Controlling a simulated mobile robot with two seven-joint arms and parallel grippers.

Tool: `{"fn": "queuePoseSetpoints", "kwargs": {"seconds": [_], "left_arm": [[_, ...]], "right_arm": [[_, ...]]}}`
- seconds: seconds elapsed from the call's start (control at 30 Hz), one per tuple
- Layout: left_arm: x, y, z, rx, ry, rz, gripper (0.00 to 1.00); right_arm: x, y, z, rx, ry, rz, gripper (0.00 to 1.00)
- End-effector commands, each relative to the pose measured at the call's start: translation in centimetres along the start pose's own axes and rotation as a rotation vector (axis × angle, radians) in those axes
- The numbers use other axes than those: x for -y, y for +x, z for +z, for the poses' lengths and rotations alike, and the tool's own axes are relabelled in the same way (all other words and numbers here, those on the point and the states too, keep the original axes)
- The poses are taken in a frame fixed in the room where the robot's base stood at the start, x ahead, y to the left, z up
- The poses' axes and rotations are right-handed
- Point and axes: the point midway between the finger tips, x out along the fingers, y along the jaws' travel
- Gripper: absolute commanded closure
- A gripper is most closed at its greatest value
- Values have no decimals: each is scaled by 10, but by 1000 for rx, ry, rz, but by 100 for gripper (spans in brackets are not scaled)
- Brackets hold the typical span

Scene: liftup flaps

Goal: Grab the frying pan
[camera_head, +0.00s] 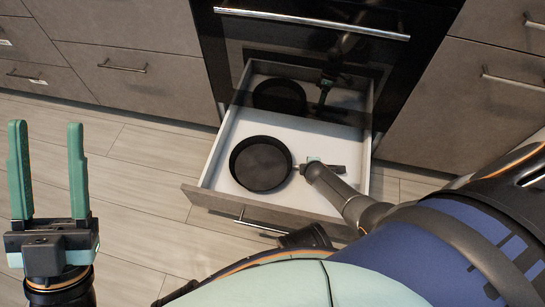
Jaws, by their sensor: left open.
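A round black frying pan (258,166) lies in the open white drawer (232,125) below the oven, toward the drawer's left side. Its handle points right and is largely covered by my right arm. My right gripper (316,161) is at the handle, reaching in from the lower right. My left gripper (47,172) is open and empty, fingers pointing up in the picture, over the floor left of the drawer and away from the pan.
The black oven front (300,45) above the drawer mirrors the pan and arm. Grey cabinets (125,65) with bar handles stand on both sides. The drawer's front panel (262,214) juts over the light plank floor (140,195), which is clear at left.

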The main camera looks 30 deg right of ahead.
Motion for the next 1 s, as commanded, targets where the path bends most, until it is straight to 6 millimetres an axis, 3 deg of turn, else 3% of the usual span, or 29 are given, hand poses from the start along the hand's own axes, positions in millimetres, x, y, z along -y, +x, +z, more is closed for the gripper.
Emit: {"fn": "queuePoseSetpoints", "kwargs": {"seconds": [0.13, 0.5, 1.0], "left_arm": [[0, 0, 0, 1, -2, -2, 50], [1, 0, 0, 2, 0, -2, 50], [1, 0, 0, 3, 4, 3, 50]], "right_arm": [[0, -1, 0, 0, 0, 0, 61], [0, -1, 0, 0, 0, 0, 100], [0, -1, 0, 0, 0, -1, 100]]}}
